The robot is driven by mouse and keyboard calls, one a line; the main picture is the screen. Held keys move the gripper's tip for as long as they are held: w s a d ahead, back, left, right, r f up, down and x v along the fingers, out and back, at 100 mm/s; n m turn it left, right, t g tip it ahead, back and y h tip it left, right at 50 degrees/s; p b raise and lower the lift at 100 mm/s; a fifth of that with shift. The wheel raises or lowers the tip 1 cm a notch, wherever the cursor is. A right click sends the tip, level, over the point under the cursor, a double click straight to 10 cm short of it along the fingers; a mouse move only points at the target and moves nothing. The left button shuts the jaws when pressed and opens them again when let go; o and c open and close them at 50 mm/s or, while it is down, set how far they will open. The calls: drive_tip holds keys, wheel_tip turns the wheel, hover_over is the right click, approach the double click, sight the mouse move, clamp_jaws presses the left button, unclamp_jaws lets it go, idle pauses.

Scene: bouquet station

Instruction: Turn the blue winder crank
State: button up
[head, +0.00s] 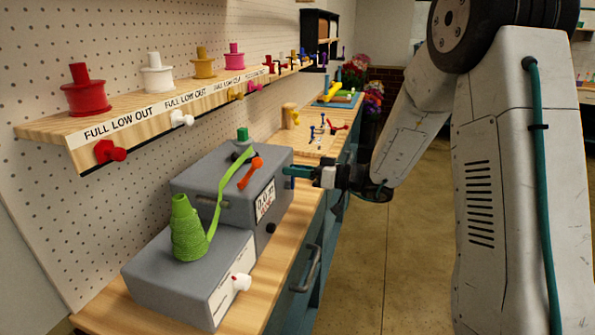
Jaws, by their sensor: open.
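Small blue-topped pieces (311,131) also stand farther back on the bench. My gripper (287,171) is open, its teal fingers pointing left at the box's right end. Whether they touch anything there is not clear.
A lower grey box (185,284) with a white knob carries a green spool (187,230), whose green ribbon runs up to the winder box. A shelf (60,133) of coloured spools hangs on the pegboard. Flowers (372,98) stand behind. The floor (400,260) right of the bench is clear.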

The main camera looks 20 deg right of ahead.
clamp_jaws()
drive_tip(key=shift+w+d+m, duration=0.1)
drive_tip(key=shift+m, duration=0.2)
